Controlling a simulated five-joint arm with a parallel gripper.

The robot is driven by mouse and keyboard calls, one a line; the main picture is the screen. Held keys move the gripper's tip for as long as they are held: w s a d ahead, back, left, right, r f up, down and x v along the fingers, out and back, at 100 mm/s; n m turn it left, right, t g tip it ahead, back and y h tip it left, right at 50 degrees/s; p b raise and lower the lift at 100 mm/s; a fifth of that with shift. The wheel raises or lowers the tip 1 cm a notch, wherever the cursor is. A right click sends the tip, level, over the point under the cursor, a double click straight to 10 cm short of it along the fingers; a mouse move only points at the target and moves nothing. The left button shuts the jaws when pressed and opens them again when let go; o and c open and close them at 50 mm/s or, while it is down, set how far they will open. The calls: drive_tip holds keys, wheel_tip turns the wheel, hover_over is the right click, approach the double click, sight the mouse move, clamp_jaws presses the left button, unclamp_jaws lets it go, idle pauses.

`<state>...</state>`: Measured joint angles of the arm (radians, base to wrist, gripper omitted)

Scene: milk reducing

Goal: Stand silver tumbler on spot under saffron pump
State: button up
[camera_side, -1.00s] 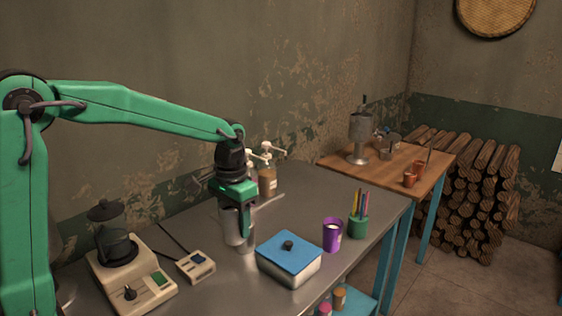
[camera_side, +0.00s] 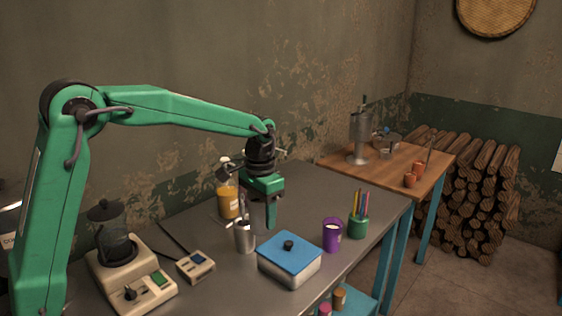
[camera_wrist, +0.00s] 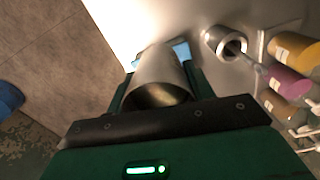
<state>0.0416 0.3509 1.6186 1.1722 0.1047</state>
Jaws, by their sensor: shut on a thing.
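My gripper (camera_side: 268,215) is raised above the steel table near the wall. In the wrist view its jaws (camera_wrist: 158,62) are shut around the silver tumbler (camera_wrist: 160,75), whose open mouth faces the camera. In the side view the tumbler is hidden by the gripper or too unclear to make out. The saffron pump bottle (camera_side: 228,201) stands to the left of the gripper; it looks yellow-orange in the wrist view (camera_wrist: 292,45). The spot under its spout cannot be made out.
A metal cup with utensils (camera_side: 245,238) stands close by, also in the wrist view (camera_wrist: 222,42). A purple bottle (camera_wrist: 288,82) is beside the saffron one. A blue-lidded box (camera_side: 290,256), purple cup (camera_side: 332,236) and green pen holder (camera_side: 358,228) stand nearer the front.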

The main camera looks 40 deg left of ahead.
drive_tip(key=shift+w+d+f+m, duration=0.9)
drive_tip(key=shift+w+d, duration=0.45)
drive_tip(key=shift+w, duration=1.05)
drive_tip(key=shift+w+d+f+m, duration=0.85)
drive_tip(key=shift+w+d, duration=0.55)
drive_tip(key=shift+w, duration=1)
drive_tip(key=shift+w+d+f+m, duration=0.9)
drive_tip(key=shift+w+d, duration=0.45)
drive_tip(key=shift+w, duration=1.05)
drive_tip(key=shift+f, duration=0.15)
drive_tip(key=w+a+f, duration=0.2)
drive_tip(key=a, duration=0.1)
drive_tip(key=w+a+f, duration=0.2)
drive_tip(key=a, duration=0.1)
drive_tip(key=w+a+f, duration=0.2)
drive_tip(key=a+f, duration=0.1)
drive_tip(key=a, duration=0.1)
drive_tip(key=shift+f, duration=2)
drive_tip(key=shift+f, duration=0.1)
